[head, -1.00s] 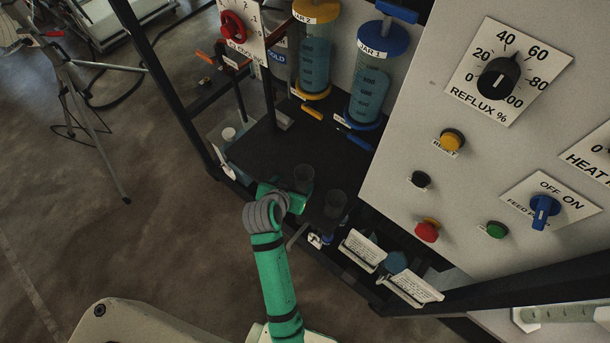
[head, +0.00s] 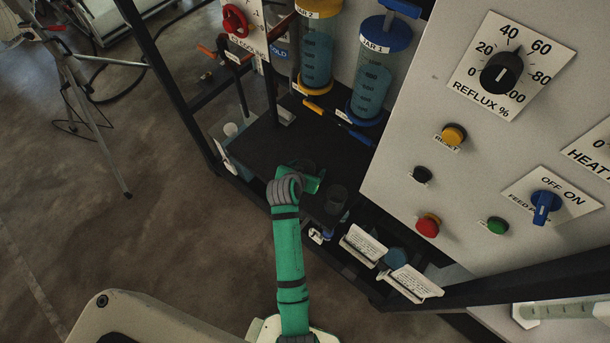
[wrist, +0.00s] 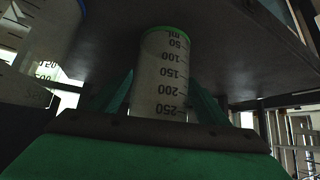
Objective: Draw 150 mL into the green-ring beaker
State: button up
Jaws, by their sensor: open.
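The green-ring beaker (wrist: 160,85) is clear, with a green band at its base and marks from 50 to 250 mL. It looks empty. The wrist picture is upside down, so its base shows at the top, against the dark shelf. My gripper (wrist: 164,92) is open, with one finger on each side of the beaker. In the head view my gripper (head: 312,181) hides much of the beaker (head: 306,164). Jar 1 (head: 372,88), blue-capped, and jar 2 (head: 316,60), yellow-capped, hold blue liquid above the shelf (head: 262,143).
A blue-ringed beaker (wrist: 45,35) shows at the wrist view's left. A blue handle (head: 358,137) and an orange handle (head: 313,106) sit below the jars. The control panel (head: 440,100) borders the right. White cards (head: 362,243) stand in front.

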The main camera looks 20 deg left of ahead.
jog(key=shift+w+f, duration=0.1)
jog(key=c, duration=1.2)
jog(key=shift+o, duration=0.2)
jog(key=shift+w, duration=0.15)
